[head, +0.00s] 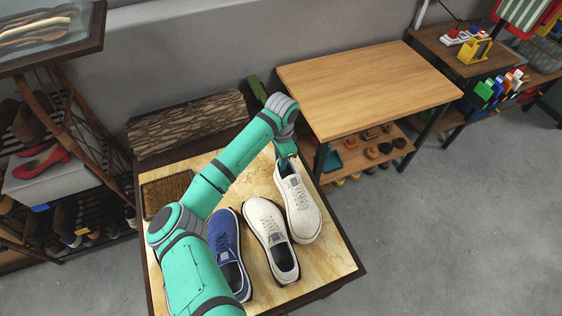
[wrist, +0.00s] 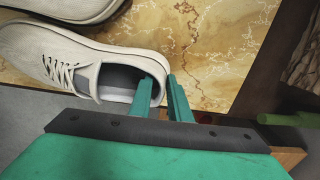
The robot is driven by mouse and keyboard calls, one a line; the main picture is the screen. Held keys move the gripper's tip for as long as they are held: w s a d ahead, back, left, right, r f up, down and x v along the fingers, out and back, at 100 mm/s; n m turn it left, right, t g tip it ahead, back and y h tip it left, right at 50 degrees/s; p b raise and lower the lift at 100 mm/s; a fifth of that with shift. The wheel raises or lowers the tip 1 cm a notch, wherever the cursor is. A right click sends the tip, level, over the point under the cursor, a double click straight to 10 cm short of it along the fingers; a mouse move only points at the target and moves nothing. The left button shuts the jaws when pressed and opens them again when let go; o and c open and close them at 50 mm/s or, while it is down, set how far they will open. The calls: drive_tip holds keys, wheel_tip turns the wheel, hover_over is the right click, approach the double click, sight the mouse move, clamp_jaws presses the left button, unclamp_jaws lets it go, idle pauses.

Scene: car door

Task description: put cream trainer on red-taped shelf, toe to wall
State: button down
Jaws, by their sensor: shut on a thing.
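One cream trainer (head: 302,212) is in my gripper (head: 287,163), its heel toward the back and its toe toward the front of the head view. In the wrist view my gripper (wrist: 165,95) pinches the heel of this trainer (wrist: 90,62), one finger inside the opening and one outside. It is over the right edge of the marble-topped table (head: 335,268); I cannot tell whether it touches the top. A second cream trainer (head: 262,222) lies beside it, toe toward the back. A blue trainer (head: 222,235) lies left of that. I cannot make out red tape on any shelf.
A wooden bench (head: 365,85) stands behind right, with a lower shelf (head: 350,155) of small items. A rack with a red shoe (head: 42,163) is at left. A brown mat (head: 166,192) lies on the table. Open floor (head: 450,230) is at right.

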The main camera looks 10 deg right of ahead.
drive_tip(key=shift+f, duration=0.5)
drive_tip(key=c, duration=1.7)
unclamp_jaws()
drive_tip(key=shift+o, duration=0.2)
